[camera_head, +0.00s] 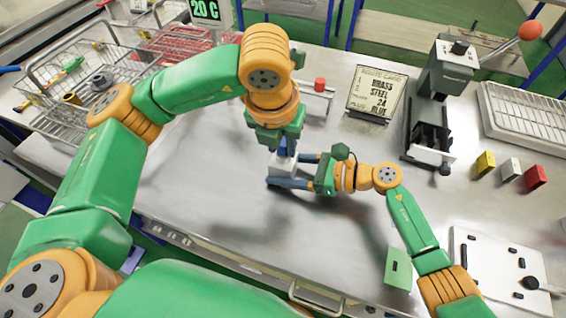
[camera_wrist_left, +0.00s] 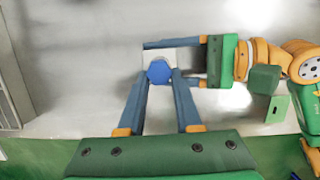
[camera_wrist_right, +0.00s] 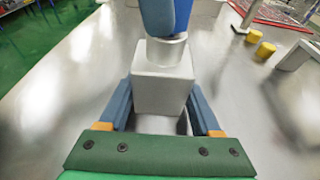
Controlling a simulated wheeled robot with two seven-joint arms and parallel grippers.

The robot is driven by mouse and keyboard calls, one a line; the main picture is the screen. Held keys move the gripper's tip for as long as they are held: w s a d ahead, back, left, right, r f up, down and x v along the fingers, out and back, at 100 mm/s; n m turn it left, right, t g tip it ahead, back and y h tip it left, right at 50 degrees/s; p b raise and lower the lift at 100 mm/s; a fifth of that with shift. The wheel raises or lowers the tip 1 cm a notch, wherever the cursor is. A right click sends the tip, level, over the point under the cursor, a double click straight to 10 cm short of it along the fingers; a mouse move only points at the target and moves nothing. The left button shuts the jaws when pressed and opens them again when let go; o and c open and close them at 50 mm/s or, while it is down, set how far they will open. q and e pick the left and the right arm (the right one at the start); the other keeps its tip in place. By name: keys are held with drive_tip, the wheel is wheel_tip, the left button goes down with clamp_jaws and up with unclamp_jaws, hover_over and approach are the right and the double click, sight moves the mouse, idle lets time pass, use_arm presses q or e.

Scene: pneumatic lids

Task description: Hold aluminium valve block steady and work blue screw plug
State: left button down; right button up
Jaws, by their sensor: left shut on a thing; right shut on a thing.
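The aluminium valve block (camera_head: 284,166), a pale grey cube with a round neck on top, is upright near the middle of the bench. It shows most fully in the right wrist view (camera_wrist_right: 164,78). My right gripper (camera_head: 290,172) comes in from the right and is shut on it, one finger on each side. My left gripper (camera_head: 284,150) points down from above, its fingers closed around the blue screw plug. The plug's hexagonal head (camera_wrist_left: 159,71) shows between the left fingertips, over the block. The fingers partly hide the plug, and its thread is not visible.
A printed card (camera_head: 376,92) and a dark press-like fixture (camera_head: 430,110) stand behind to the right. Yellow (camera_head: 486,163), white and red blocks sit further right. Wire baskets (camera_head: 60,125) fill the left back. The bench front is clear.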

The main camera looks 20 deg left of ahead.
use_arm(q)
drive_tip(key=shift+r, duration=0.2)
drive_tip(key=shift+w+v, duration=0.15)
drive_tip(key=shift+v, duration=0.5)
drive_tip(key=shift+w+v, duration=0.15)
drive_tip(key=shift+v, duration=0.5)
drive_tip(key=shift+r, duration=0.1)
drive_tip(key=shift+w+v, duration=0.2)
drive_tip(key=shift+v, duration=0.6)
drive_tip(key=shift+w+v, duration=0.2)
drive_tip(key=shift+v, duration=0.6)
drive_tip(key=shift+w+v, duration=0.2)
drive_tip(key=shift+v, duration=0.6)
drive_tip(key=shift+r, duration=0.15)
